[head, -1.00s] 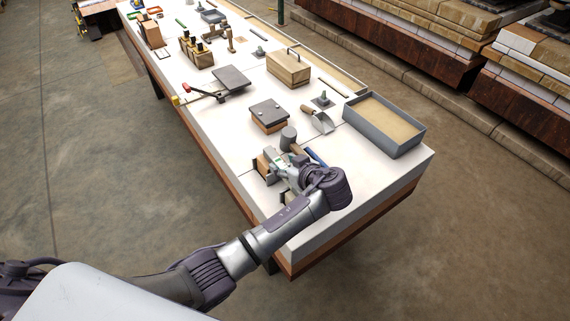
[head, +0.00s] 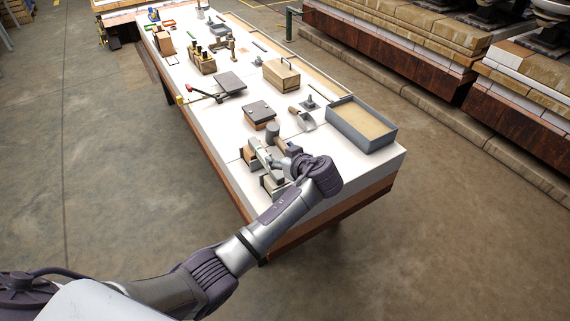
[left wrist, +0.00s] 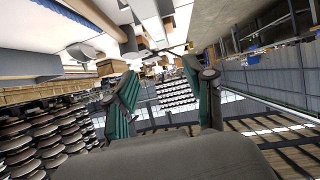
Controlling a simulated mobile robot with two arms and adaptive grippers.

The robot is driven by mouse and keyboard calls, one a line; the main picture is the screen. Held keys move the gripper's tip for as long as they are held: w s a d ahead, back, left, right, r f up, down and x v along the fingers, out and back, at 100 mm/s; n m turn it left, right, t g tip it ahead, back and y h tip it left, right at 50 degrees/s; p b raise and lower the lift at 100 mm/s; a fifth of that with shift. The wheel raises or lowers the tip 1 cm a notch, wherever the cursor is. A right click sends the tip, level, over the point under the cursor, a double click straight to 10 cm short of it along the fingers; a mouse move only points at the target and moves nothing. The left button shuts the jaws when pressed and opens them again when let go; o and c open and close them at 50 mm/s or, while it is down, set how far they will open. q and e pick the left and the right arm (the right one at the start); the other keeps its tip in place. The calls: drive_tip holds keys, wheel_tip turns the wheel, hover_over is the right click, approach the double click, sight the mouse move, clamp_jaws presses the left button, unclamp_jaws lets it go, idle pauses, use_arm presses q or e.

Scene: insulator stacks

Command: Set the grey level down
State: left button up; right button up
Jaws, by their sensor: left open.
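The grey level (head: 262,158) is a slim bar near the table's front left corner. It appears to lie across two small wooden blocks, a far one (head: 248,155) and a near one (head: 270,186). My left gripper (head: 282,163) is just to the right of the level, close to it. Whether they touch is hard to tell. In the left wrist view the two green-padded fingers (left wrist: 165,92) are spread with nothing between them. I cannot make out the level in that view. My right gripper is not in view.
A grey mallet head (head: 272,131) stands just behind. A wooden box with a dark lid (head: 259,113), a trowel (head: 303,120) and a grey tray of sand (head: 391,143) are beyond. The white table (head: 352,174) is clear at the front right corner.

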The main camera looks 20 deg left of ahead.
use_arm(q)
drive_tip(key=s+d+f+m+t+h, duration=0.1)
drive_tip(key=s+d+m+t+h, duration=0.4)
drive_tip(key=d+m+h, duration=0.35)
drive_tip(key=s+a+f+m+g, duration=0.15)
drive_tip(key=s+f, duration=0.25)
drive_tip(key=f, duration=0.5)
drive_tip(key=s+f+g+h, duration=0.15)
drive_tip(key=s+f, duration=0.35)
drive_tip(key=f, duration=0.5)
drive_tip(key=s+a+f+m+g, duration=0.15)
drive_tip(key=s+f, duration=0.25)
drive_tip(key=f, duration=0.5)
drive_tip(key=s+a+f+g, duration=0.2)
drive_tip(key=s+f, duration=0.4)
drive_tip(key=s, duration=0.6)
drive_tip(key=s+a+f+g, duration=0.2)
drive_tip(key=s+f, duration=0.5)
drive_tip(key=s, duration=0.6)
drive_tip(key=s+a+f+g, duration=0.2)
drive_tip(key=s+f, duration=0.5)
drive_tip(key=s, duration=0.5)
drive_tip(key=shift+s+a+f+m+g+y, duration=0.25)
drive_tip(key=shift+m+g, duration=0.2)
drive_tip(key=shift+g, duration=0.3)
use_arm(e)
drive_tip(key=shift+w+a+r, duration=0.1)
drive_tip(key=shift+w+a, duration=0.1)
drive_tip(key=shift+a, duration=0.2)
